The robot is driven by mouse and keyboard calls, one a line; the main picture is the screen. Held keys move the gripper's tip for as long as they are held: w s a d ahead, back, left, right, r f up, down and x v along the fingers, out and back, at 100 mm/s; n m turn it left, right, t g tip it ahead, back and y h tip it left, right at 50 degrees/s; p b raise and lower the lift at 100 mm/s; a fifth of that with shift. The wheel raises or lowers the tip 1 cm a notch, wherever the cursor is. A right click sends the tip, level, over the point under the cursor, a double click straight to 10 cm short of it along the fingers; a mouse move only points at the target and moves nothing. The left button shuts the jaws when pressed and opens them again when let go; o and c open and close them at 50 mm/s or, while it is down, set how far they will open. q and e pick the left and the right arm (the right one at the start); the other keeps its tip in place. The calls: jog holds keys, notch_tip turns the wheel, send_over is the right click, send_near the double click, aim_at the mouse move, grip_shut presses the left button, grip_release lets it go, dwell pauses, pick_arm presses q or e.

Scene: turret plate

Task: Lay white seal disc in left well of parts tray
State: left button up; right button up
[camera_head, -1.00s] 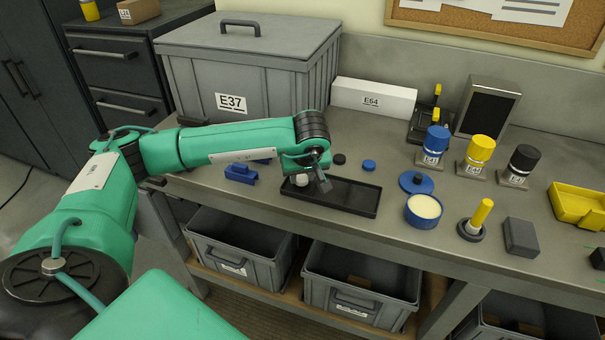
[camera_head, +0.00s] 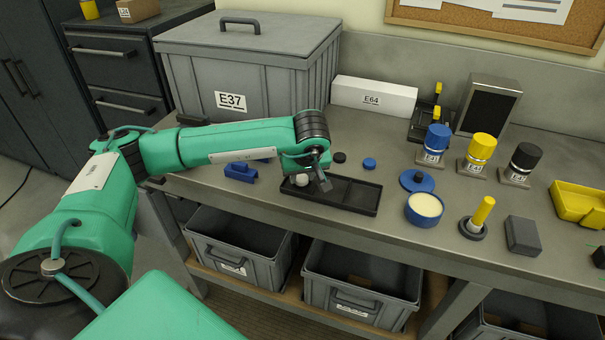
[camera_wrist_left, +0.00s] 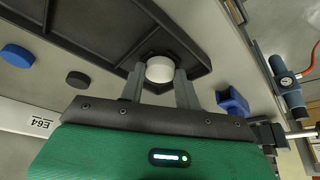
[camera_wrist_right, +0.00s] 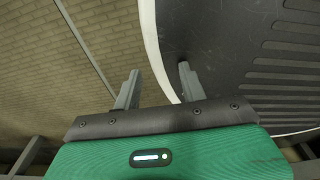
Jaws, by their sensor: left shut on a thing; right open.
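The white seal disc (camera_wrist_left: 159,69) is between the fingers of my left gripper (camera_wrist_left: 160,82), which is shut on it. In the head view the disc (camera_head: 302,180) shows at the left end of the black parts tray (camera_head: 350,207), low at the left well. I cannot tell whether it touches the well floor. The tray (camera_wrist_left: 84,24) also shows in the left wrist view, with the fingers over its end. My right gripper (camera_wrist_right: 155,82) is open and empty, away from the bench top, with floor and a dark ribbed surface before it.
A blue disc (camera_head: 369,163) and a black disc (camera_head: 340,157) lie behind the tray. A blue block (camera_head: 240,173) lies left of it. A blue tub (camera_head: 424,210) and its lid (camera_head: 416,181) stand right of it. Grey bins (camera_head: 362,285) sit below the bench.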

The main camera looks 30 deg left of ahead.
pick_arm(q)
jog(key=o, duration=1)
jog(key=shift+s+d+r, duration=0.1)
jog(key=shift+d+r, duration=0.1)
jog(key=shift+r, duration=0.5)
jog(key=b+v, duration=0.2)
jog(key=v, duration=1)
jog(key=shift+s+r, duration=0.1)
jog(key=shift+r, duration=0.15)
pick_arm(e)
jog(key=w, duration=0.5)
jog(key=shift+w+a+r, duration=0.15)
jog(key=shift+a+r, duration=0.05)
jog(key=shift+a, duration=0.15)
